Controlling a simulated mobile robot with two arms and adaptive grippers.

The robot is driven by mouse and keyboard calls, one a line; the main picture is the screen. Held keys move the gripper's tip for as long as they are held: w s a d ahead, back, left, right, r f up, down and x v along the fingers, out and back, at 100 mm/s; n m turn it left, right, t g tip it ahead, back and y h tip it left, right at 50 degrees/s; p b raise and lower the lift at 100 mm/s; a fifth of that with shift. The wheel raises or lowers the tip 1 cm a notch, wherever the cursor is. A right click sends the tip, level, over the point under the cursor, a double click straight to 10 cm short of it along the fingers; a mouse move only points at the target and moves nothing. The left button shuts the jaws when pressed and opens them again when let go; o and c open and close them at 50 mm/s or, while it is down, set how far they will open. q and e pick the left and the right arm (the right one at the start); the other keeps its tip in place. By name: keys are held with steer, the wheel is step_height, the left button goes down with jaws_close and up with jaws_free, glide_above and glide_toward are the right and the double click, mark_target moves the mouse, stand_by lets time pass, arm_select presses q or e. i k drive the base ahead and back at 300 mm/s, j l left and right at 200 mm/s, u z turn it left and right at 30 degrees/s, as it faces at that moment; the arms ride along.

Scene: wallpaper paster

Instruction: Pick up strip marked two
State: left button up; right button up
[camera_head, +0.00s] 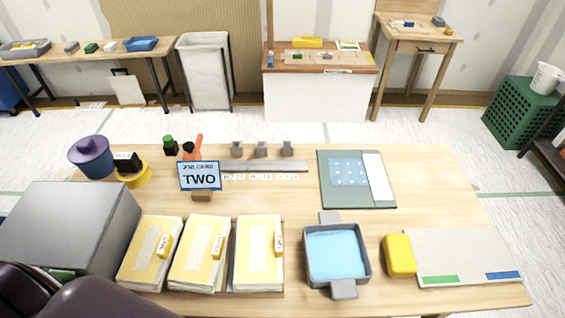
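A blue-bordered card (200,175) reading "TWO" stands upright in a small brown holder on the table. In front of it lie three pale yellow strips side by side: a left strip (143,258), a middle strip (194,264) and a right strip (254,262). Each has a yellow tag near its right edge. The tags' writing is turned sideways and too small to read surely, so I cannot tell which strip is marked two. Neither of my grippers is in view. Dark rounded parts at the bottom left look like mine.
A grey box (65,225) stands left of the strips. Right of them are a blue-filled tray (308,273), a yellow sponge-like block (399,255) and a pale board (460,258). A green mat (378,198) and a purple pot (92,158) lie farther back.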

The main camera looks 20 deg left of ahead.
mark_target(259, 268)
steer(key=u, duration=0.85)
